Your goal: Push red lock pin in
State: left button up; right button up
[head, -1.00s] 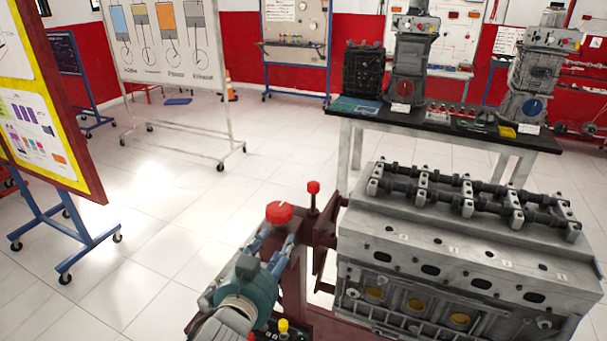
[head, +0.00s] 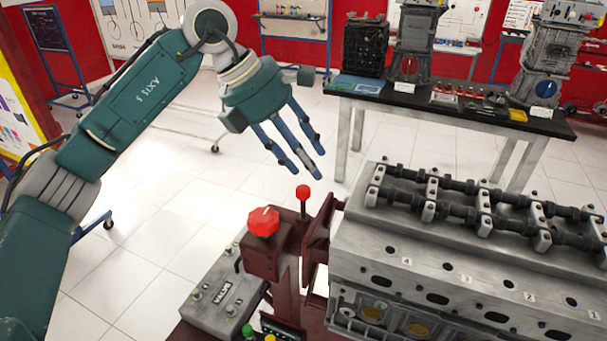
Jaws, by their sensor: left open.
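The red lock pin (head: 303,193) stands upright on the dark red stand (head: 270,262), its round red head above a thin dark shaft. A larger red faceted knob (head: 263,221) sits to its left on the same stand. My left gripper (head: 302,168) hangs above and behind the pin in the picture, fingers pointing down and right, spread apart and empty. It does not appear to touch the pin. My right gripper is not in view.
A grey engine cylinder head (head: 440,255) fills the lower right, beside the stand. A grey control box (head: 222,292) lies lower left. A black-topped table (head: 455,108) with engine parts stands behind. White floor is clear at left centre.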

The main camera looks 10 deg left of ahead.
pick_arm(q)
jog(key=y, duration=0.2)
send_near(302, 188)
jog(key=r, duration=0.2)
jog(key=shift+n, duration=0.3)
jog(key=p+x, duration=0.1)
jog(key=x, duration=0.2)
jog(key=p+x, duration=0.1)
jog(key=x, duration=0.5)
jog(key=shift+s+a+f+p, duration=0.1)
jog(key=shift+a+f+p, duration=0.05)
jog(key=shift+f+p, duration=0.3)
jog(key=shift+f, duration=0.4)
jog(key=shift+c, duration=0.5)
